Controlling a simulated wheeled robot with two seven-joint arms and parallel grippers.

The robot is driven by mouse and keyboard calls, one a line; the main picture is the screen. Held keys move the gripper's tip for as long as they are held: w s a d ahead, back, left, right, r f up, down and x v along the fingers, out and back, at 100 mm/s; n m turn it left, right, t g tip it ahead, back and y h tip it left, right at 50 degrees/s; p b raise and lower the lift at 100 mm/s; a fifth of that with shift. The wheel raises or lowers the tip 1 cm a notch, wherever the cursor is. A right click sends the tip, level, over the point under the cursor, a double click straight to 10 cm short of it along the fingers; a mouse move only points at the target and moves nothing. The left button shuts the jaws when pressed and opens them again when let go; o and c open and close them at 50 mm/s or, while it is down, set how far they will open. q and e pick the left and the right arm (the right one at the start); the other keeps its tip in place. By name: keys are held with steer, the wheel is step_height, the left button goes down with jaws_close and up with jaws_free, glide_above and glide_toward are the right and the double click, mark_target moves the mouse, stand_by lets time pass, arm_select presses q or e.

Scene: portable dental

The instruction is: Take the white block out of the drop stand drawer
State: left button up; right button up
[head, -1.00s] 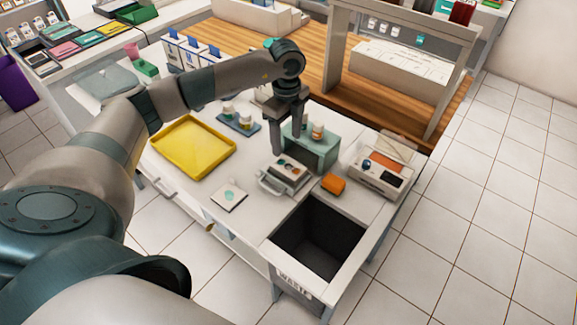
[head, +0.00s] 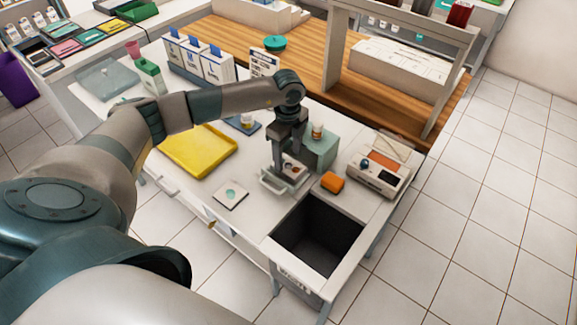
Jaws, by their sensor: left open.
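The drop stand (head: 322,152) is a grey-green box on the white table, with a small bottle on top. Its drawer (head: 272,186) is pulled out toward the front left, with the handle at its front end. My left gripper (head: 287,165) points down over the drawer, open, with its fingertips at or just inside the drawer. Small things show between the fingers, but I cannot make out the white block for certain. The fingers hide part of the drawer. My right gripper is out of view.
An orange block (head: 333,182) lies right of the drawer, near a white device (head: 381,172). A dark waste opening (head: 318,235) is at the table's front. A white square pad (head: 231,195) and a yellow tray (head: 197,152) lie to the left.

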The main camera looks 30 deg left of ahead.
mark_target(289, 167)
arm_select(q)
step_height(289, 167, down, 3)
steer(key=shift+s+d+r+p, duration=0.15)
steer(key=shift+p, duration=0.35)
steer(key=shift+f, duration=0.3)
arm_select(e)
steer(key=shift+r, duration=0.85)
arm_select(q)
steer(key=c, duration=1.1)
steer(key=shift+o, duration=0.3)
steer(key=shift+r, duration=0.2)
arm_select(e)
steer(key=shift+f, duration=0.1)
